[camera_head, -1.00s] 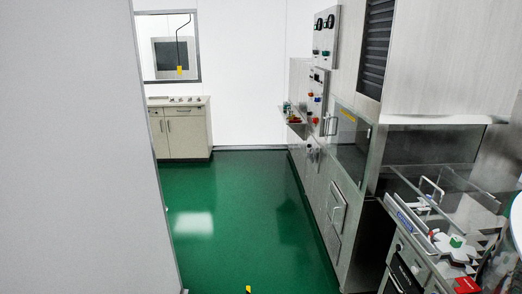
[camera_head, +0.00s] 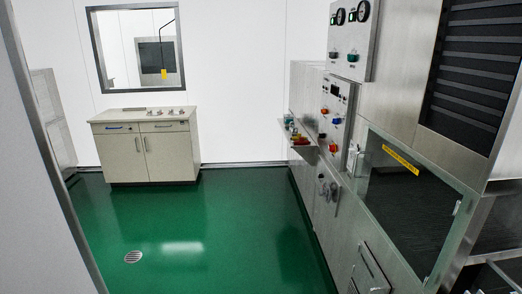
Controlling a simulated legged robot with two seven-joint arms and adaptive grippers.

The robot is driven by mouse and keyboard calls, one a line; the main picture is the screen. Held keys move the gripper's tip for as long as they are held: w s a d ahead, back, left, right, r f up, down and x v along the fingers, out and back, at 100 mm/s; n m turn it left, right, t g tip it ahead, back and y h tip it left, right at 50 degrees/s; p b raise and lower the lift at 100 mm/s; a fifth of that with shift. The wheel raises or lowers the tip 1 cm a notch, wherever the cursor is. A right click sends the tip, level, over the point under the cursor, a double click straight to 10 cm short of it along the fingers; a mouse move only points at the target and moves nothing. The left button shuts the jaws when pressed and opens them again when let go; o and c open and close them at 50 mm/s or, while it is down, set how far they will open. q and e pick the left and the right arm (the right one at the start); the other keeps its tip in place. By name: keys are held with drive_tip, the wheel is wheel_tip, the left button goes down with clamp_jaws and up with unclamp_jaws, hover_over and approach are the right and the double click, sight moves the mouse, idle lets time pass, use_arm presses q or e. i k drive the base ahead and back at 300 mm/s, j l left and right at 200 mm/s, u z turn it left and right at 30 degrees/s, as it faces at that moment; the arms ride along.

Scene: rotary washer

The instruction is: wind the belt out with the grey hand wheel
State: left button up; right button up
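A small grey round fitting (camera_head: 326,189), which may be the hand wheel, sits low on the side of the steel machine (camera_head: 308,165) in the head view. It is too small to make out clearly. I cannot pick out a belt. Neither of my grippers shows in this view.
A control panel (camera_head: 334,112) with coloured knobs and a small shelf (camera_head: 299,143) are on the machine. A glazed hatch (camera_head: 405,220) is nearer on the right. A cabinet (camera_head: 150,155) stands at the back left. The green floor (camera_head: 225,220) between is clear, with a drain (camera_head: 133,257).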

sight(325, 191)
drive_tip(key=i+z, duration=0.1)
drive_tip(key=i, duration=1)
drive_tip(key=i+j+z, duration=0.1)
drive_tip(key=i, duration=0.95)
